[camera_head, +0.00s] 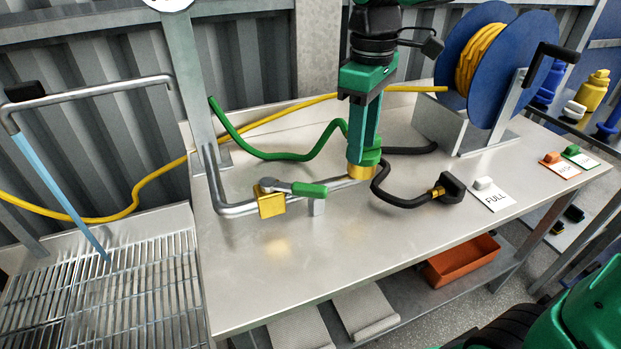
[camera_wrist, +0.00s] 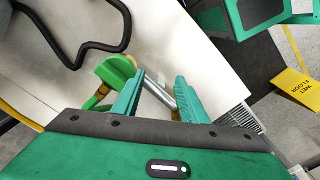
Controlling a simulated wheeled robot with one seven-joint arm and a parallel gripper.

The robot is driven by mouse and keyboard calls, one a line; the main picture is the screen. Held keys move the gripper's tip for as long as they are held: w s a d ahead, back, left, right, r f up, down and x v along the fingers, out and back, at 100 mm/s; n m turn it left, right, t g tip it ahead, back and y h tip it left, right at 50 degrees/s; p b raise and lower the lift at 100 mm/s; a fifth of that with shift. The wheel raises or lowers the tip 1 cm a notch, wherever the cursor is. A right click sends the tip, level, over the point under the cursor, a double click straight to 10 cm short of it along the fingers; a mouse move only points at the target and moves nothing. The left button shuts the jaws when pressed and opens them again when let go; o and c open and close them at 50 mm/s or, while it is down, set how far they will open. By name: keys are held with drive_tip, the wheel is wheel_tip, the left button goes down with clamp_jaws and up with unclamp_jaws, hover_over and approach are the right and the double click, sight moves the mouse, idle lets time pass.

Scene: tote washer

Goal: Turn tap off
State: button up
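A metal pipe (camera_head: 240,208) runs low along the bench. It carries a brass valve (camera_head: 271,202) with a green-gripped lever (camera_head: 309,189) lying roughly along the pipe. Further right is a brass fitting (camera_head: 361,171) with a green top (camera_head: 371,157), also in the wrist view (camera_wrist: 115,70). Blue water (camera_head: 55,190) streams from the spout (camera_head: 95,88) onto the grating. My gripper (camera_head: 364,150) points down close to the green-topped fitting. In the wrist view its fingers (camera_wrist: 160,82) are apart, with pipe visible between them. Contact cannot be told.
A black hose (camera_head: 405,203) with a dark nozzle (camera_head: 450,188) lies right of the fitting, and a green hose (camera_head: 280,155) behind the pipe. A blue reel (camera_head: 530,50) stands at the back right. The steel bench (camera_head: 330,255) is clear in front; a grating (camera_head: 110,290) lies left.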

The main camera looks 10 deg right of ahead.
sight(309, 185)
drive_tip(key=a+r+n, duration=0.1)
drive_tip(key=a+n, duration=0.3)
drive_tip(key=a, duration=0.6)
wheel_tip(309, 185, down, 10)
drive_tip(key=shift+d+f, duration=0.1)
